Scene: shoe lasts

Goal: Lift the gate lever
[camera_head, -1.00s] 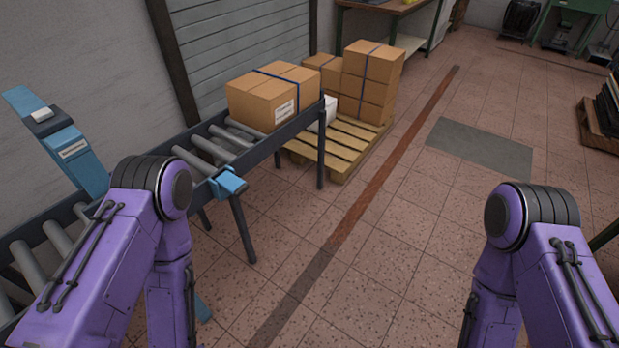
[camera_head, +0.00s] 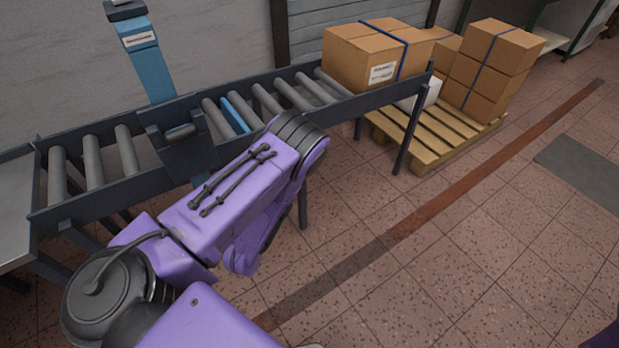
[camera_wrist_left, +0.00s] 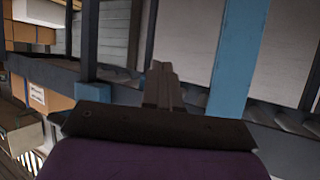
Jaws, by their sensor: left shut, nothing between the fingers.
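A blue upright with a white label (camera_head: 140,40) rises at the roller conveyor, left of centre. A dark bracket with a short grey bar (camera_head: 180,132) sits at the near rail in line with it; I cannot tell which part is the gate lever. My left gripper (camera_wrist_left: 160,72) is shut and empty in the left wrist view, apart from the blue conveyor support (camera_wrist_left: 233,50) beside it. My right gripper is out of view.
The roller conveyor (camera_head: 95,200) runs along the wall, with a taped carton (camera_head: 365,60) at its right end. A wooden pallet (camera_head: 425,145) holds stacked cartons (camera_head: 490,70) behind. A blue bar (camera_head: 235,115) lies between rollers.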

